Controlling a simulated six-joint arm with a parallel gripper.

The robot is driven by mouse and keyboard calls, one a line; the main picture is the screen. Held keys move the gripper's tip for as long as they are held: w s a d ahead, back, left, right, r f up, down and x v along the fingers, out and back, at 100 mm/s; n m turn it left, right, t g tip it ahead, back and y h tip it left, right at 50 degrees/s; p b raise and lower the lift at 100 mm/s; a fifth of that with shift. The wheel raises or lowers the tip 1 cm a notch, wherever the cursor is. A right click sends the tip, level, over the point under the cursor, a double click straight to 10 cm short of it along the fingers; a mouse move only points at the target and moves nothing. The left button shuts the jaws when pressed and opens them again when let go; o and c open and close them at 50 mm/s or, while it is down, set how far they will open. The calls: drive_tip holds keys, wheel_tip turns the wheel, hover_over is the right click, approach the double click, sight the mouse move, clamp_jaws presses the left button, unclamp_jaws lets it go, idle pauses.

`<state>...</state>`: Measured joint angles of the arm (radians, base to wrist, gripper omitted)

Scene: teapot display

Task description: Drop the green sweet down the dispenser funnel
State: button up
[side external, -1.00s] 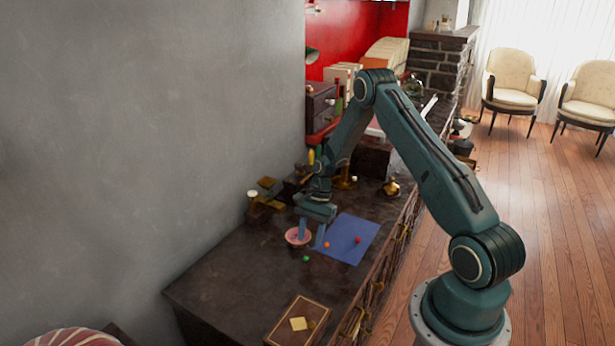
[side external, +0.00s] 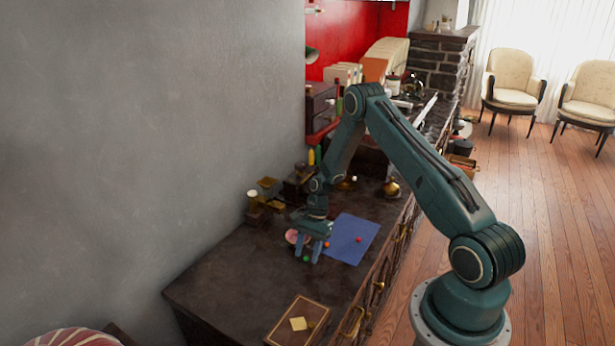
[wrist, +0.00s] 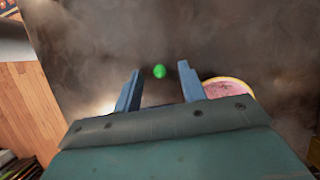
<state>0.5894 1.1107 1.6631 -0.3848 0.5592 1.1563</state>
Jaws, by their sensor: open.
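The small round green sweet (wrist: 160,72) lies on the dark cabinet top and shows between my fingers in the wrist view. In the side view the green sweet (side external: 306,259) shows between the fingertips. My gripper (side external: 307,256) is open, pointing down, with one finger on each side of the sweet. In the wrist view my gripper (wrist: 159,82) appears to touch nothing. I cannot clearly make out the dispenser funnel; small brass pieces (side external: 268,186) stand near the wall, and I cannot tell if one is it.
A box (side external: 299,321) lies in front.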

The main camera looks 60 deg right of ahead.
sight(304, 257)
drive_tip(key=shift+c, duration=0.2)
clamp_jaws()
drive_tip(key=shift+r, duration=0.2)
wheel_tip(304, 257, up, 20)
drive_tip(key=shift+f, duration=0.15)
idle(0.9)
idle(0.5)
drive_tip(key=a+f+n+g+h, duration=0.3)
drive_tip(key=a+n+g+h, duration=0.1)
drive_tip(key=a+n, duration=1.3)
drive_tip(key=shift+s+f+n+g, duration=0.2)
drive_tip(key=shift+s+n+g, duration=0.1)
drive_tip(key=shift+s+n, duration=0.15)
